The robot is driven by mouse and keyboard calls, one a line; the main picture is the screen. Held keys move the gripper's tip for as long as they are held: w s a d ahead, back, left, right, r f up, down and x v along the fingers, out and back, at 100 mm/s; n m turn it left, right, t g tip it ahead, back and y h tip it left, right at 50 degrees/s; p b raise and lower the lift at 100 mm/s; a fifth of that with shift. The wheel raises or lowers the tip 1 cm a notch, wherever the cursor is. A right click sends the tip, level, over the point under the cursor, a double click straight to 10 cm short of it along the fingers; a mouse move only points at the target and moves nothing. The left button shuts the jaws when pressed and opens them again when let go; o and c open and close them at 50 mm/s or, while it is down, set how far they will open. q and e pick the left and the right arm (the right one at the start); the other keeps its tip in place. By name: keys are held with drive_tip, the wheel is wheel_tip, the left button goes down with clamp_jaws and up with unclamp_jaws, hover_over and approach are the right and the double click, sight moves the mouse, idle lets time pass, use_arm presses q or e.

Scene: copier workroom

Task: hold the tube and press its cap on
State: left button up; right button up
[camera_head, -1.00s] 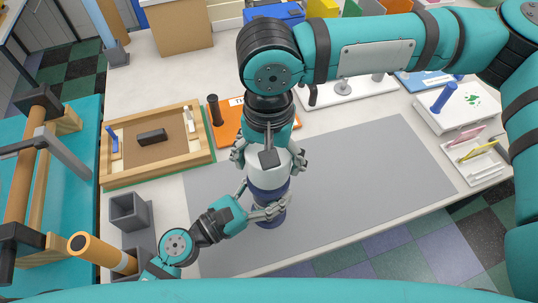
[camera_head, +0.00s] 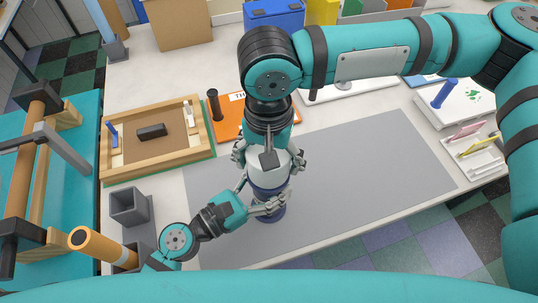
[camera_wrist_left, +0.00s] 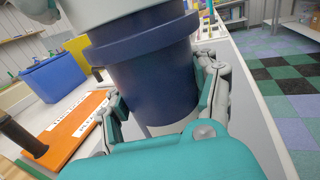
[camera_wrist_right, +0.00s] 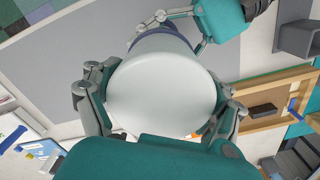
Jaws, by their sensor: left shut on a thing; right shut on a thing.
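The dark blue tube (camera_head: 268,191) stands upright near the front of the grey mat, with the white cap (camera_head: 268,166) on top. My left gripper (camera_head: 270,206) is shut around the tube's side; its fingers flank the blue body (camera_wrist_left: 155,85) in the left wrist view. My right gripper (camera_head: 268,158) comes from above and is shut on the cap, which fills the middle of the right wrist view (camera_wrist_right: 160,92). In the left wrist view the cap's pale lower part (camera_wrist_left: 100,10) meets the tube's wider blue collar with no clear gap. The cap's far side is hidden.
A wooden-framed board (camera_head: 140,175) lies to the left, with grey bins (camera_head: 130,207) and an orange cylinder (camera_head: 105,252) in front of it. An orange folder (camera_head: 228,120) and blue box (camera_head: 273,12) lie behind. The grey mat (camera_head: 375,160) is clear to the right.

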drive_tip(key=shift+f, duration=0.4)
drive_tip(key=o, duration=0.8)
wheel_tip(320, 180, up, 12)
use_arm(q)
drive_tip(key=o, duration=1.8)
drive_tip(key=shift+o, duration=0.2)
